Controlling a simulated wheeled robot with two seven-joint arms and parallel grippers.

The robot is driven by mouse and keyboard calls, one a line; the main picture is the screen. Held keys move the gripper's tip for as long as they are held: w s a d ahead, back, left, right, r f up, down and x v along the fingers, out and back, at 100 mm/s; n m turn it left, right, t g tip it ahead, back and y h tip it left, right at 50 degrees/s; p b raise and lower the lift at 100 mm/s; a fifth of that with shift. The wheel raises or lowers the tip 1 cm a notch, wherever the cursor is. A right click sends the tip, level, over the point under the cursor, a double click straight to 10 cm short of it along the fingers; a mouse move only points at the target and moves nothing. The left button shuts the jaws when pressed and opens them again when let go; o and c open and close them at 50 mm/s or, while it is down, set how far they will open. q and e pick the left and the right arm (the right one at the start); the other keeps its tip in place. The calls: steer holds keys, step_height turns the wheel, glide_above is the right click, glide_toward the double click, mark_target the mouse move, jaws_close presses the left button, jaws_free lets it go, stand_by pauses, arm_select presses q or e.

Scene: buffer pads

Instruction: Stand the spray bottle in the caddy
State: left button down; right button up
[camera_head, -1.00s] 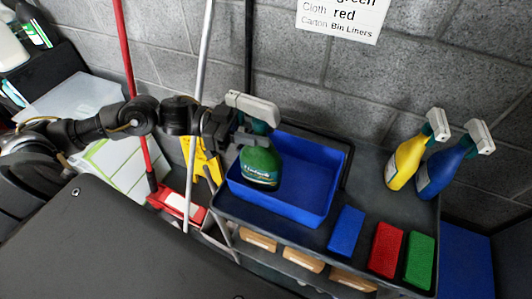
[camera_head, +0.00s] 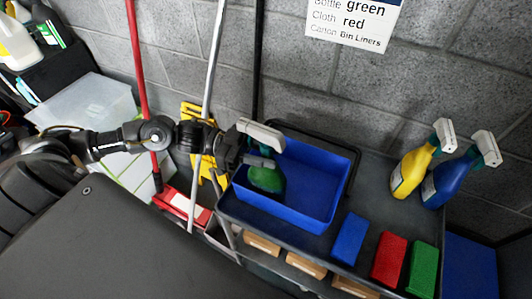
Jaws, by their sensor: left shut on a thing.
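The green spray bottle (camera_head: 267,180) with a white and teal trigger head is in my left gripper (camera_head: 252,158), which is shut on it. The bottle is over the left part of the blue caddy (camera_head: 313,221), with its lower part seemingly inside the caddy walls. I cannot tell whether its base touches the caddy floor. The blue caddy is an open bin with a dark handle, on the left of the dark cart top (camera_head: 397,222). My right gripper is not in view.
Blue (camera_head: 349,239), red (camera_head: 389,259) and green (camera_head: 423,269) pads lie right of the caddy. Yellow (camera_head: 408,173) and blue (camera_head: 446,182) spray bottles stand at the back right. A sign (camera_head: 355,22) hangs on the block wall. A red mop pole (camera_head: 138,75) and a pale pole (camera_head: 212,75) stand left.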

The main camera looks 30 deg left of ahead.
arm_select(q)
steer(key=c, duration=1.1)
jaws_free()
steer(key=shift+b+v, duration=1.05)
steer(key=shift+v, duration=5)
